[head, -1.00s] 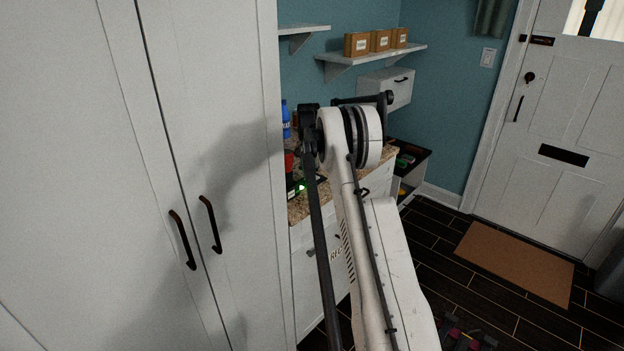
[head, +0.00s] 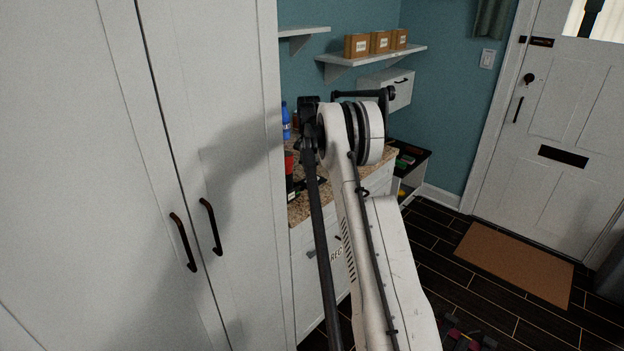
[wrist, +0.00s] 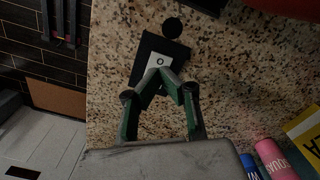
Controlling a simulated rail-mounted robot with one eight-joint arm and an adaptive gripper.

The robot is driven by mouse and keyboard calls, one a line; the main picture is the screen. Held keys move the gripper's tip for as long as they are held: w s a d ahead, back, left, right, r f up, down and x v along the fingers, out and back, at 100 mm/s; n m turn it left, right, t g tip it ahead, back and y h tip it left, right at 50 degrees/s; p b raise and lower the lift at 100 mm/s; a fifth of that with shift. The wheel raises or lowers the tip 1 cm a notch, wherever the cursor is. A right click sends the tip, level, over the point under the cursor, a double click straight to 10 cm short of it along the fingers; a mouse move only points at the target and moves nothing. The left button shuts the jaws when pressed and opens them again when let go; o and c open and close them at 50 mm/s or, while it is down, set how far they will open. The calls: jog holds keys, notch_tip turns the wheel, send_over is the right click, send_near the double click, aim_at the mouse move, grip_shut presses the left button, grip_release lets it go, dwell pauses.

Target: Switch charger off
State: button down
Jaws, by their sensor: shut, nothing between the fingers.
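The charger (wrist: 147,52) is a black block on the speckled counter in the wrist view. It has a pale switch plate (wrist: 160,63) with a dark ring mark. A black round piece (wrist: 172,28) sits at its far end. My gripper (wrist: 166,76) is shut and empty, with its green-lined fingers meeting at the near edge of the plate and covering part of it. I cannot tell whether the tips touch it. In the head view my arm hides most of this spot, and no green light shows there.
The granite counter (wrist: 240,65) has bare room to the right of the charger. A pink bottle (wrist: 275,155) and a yellow box (wrist: 308,130) stand near the lower right. A red object (wrist: 285,6) is at the top edge. A tall white cabinet (head: 90,180) stands left in the head view.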

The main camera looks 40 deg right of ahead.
aim_at(309, 181)
jog(key=shift+r+p, duration=0.45)
jog(key=shift+r, duration=1.35)
